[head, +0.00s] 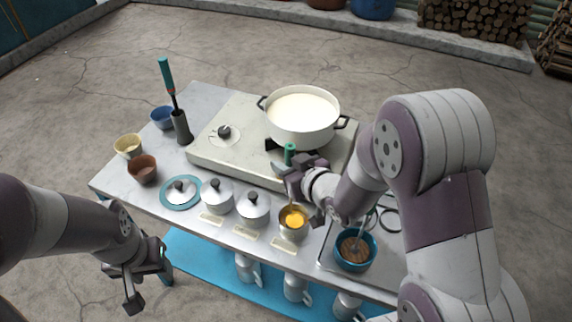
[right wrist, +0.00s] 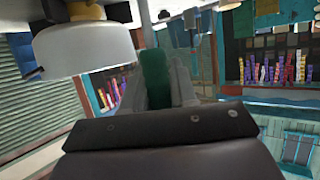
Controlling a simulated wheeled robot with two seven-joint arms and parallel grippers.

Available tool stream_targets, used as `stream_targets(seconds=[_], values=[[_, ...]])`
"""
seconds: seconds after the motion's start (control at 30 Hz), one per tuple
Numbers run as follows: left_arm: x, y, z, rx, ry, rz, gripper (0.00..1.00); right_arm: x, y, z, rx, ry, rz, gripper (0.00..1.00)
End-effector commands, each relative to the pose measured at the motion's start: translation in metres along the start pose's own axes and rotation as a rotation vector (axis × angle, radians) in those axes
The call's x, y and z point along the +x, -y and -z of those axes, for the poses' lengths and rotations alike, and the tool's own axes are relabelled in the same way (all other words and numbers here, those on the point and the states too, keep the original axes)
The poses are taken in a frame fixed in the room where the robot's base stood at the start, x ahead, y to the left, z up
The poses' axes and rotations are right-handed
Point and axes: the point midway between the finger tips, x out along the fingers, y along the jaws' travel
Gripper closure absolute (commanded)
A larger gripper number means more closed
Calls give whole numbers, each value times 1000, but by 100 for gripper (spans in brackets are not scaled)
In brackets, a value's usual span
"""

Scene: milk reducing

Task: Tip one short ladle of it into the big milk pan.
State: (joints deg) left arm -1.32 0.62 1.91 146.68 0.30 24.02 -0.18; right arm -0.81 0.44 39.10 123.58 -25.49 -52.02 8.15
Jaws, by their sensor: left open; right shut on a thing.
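The big milk pan (head: 303,133), white with dark handles, stands on the stove, filled with pale milk (head: 302,105). My right gripper (head: 291,168) is shut on a green-handled ladle (head: 289,152), held upright in front of the pan. The green handle also shows between the fingers in the right wrist view (right wrist: 155,78), with the white pan (right wrist: 85,50) to its left. Below the gripper is a small open pot (head: 293,234) with yellow-orange contents. The ladle's lower end is at or above this pot; I cannot tell how deep. My left gripper (head: 140,285) is open and empty, off the counter's front.
Two lidded pots (head: 217,196) (head: 253,207) stand left of the open pot, and a lid rests on a teal plate (head: 166,203). A teal bowl (head: 355,263) sits on a tray at right. A holder (head: 182,127) with a tall utensil and several small bowls stand at left.

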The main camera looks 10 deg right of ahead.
Motion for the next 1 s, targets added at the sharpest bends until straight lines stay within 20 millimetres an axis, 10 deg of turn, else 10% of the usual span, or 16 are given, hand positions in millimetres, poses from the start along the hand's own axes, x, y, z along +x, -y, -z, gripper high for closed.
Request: stream_targets(seconds=[0.53, 1.0], values=[[-49, 0, 6, 0, 0, 0, 49, -22, 0, 53, 0, -2, 0, 100], [-45, 0, 5, 0, 0, 0, 49, -21, 3, 52, -15, -1, -5, 100]])
